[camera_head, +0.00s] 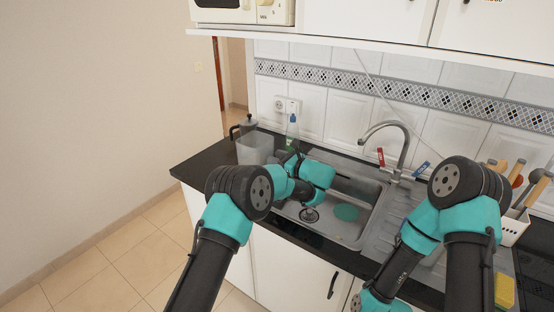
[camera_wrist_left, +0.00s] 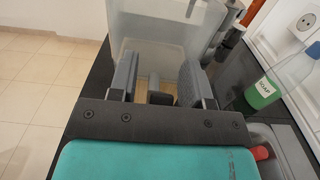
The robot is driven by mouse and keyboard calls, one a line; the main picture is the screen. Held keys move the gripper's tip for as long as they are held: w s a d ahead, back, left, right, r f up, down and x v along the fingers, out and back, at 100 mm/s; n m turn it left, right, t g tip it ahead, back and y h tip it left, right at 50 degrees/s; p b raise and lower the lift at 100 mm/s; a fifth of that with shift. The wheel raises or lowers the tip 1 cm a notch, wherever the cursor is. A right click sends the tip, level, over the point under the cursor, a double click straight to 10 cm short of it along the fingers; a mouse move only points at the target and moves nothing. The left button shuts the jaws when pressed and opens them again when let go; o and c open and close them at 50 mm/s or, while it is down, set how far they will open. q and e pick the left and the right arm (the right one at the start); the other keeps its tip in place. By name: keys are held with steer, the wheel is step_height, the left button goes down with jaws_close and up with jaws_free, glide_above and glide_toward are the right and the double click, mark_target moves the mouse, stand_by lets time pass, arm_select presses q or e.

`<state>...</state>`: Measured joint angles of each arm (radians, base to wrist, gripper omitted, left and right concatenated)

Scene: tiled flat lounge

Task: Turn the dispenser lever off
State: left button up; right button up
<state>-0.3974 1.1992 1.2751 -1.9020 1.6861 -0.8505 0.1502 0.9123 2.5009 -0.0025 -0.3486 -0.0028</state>
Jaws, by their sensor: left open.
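A translucent grey container (camera_head: 252,148), which looks like the dispenser, stands at the left end of the dark counter. It also fills the top middle of the left wrist view (camera_wrist_left: 150,38). My left gripper (camera_head: 290,156) is beside it on its sink side. In the left wrist view its two fingers (camera_wrist_left: 158,78) are apart and point at the container. A small grey and brown part (camera_wrist_left: 160,98) shows between the fingers; I cannot tell whether it is the lever. No clear lever shows in the head view. My right arm folds down at the right; its gripper is out of frame.
A soap bottle (camera_head: 292,130) with green liquid (camera_wrist_left: 263,94) stands by the wall. A moka pot (camera_head: 246,124) is behind the container. The sink (camera_head: 350,228), curved faucet (camera_head: 404,140), red handle (camera_head: 381,157) and blue handle (camera_head: 421,169) are to the right.

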arm_select(q)
steer(key=shift+c, duration=0.2)
jaws_close()
stand_by(0.3)
steer(key=shift+w+a+r+g+h, duration=0.1)
steer(key=shift+w+a+g+h, duration=0.1)
steer(key=shift+g+h, duration=0.3)
steer(key=shift+w+a+r+g+h, duration=0.15)
steer(key=shift+g+h, duration=0.15)
steer(key=shift+h, duration=0.4)
steer(key=shift+a+f+g+h, duration=0.15)
steer(key=shift+f+g+h, duration=0.15)
steer(key=shift+h, duration=0.2)
steer(key=shift+o, duration=0.2)
jaws_free()
